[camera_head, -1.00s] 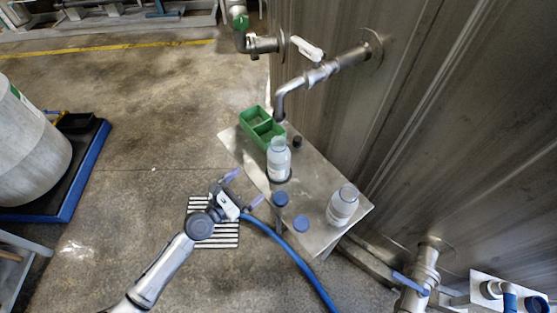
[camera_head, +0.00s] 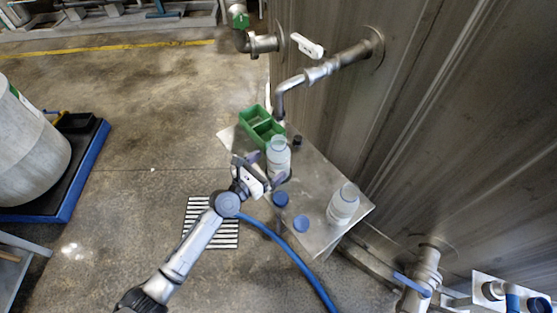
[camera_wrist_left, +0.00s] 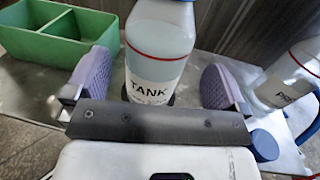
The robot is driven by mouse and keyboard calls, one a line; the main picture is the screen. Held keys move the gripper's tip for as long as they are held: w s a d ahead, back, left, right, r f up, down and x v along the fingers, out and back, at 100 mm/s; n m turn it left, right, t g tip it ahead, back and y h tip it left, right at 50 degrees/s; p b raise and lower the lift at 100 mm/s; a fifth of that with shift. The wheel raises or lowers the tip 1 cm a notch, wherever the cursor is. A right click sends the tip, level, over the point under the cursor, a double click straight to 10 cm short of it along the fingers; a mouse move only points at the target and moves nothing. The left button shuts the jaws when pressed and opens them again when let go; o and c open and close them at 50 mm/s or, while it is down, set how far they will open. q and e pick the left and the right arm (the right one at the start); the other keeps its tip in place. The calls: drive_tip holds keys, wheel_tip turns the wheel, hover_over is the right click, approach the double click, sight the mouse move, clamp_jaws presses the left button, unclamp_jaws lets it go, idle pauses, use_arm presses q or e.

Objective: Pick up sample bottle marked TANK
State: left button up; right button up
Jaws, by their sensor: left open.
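The sample bottle marked TANK (camera_wrist_left: 155,72) stands upright, clear with a white label and a red line, in the left wrist view. It also shows in the head view (camera_head: 278,153) on the metal shelf, below the pipe outlet. My left gripper (camera_head: 264,168) is open, with its two purple-grey finger pads (camera_wrist_left: 155,80) on either side of the bottle. My right gripper is not in view.
A second labelled bottle (camera_head: 343,204) stands at the shelf's right end. Blue caps (camera_head: 301,223) lie near the shelf's (camera_head: 318,236) front edge, and a small black cap (camera_head: 297,141) sits behind. A green divided box (camera_head: 257,122) is at the back left. Pipes (camera_head: 330,68) overhang the shelf.

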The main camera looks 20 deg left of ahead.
sight(278, 157)
use_arm(q)
drive_tip(key=b+x, duration=0.1)
drive_tip(key=x, duration=0.4)
drive_tip(key=shift+a+b, duration=0.15)
drive_tip(key=shift+b, duration=0.15)
drive_tip(key=shift+c, duration=0.4)
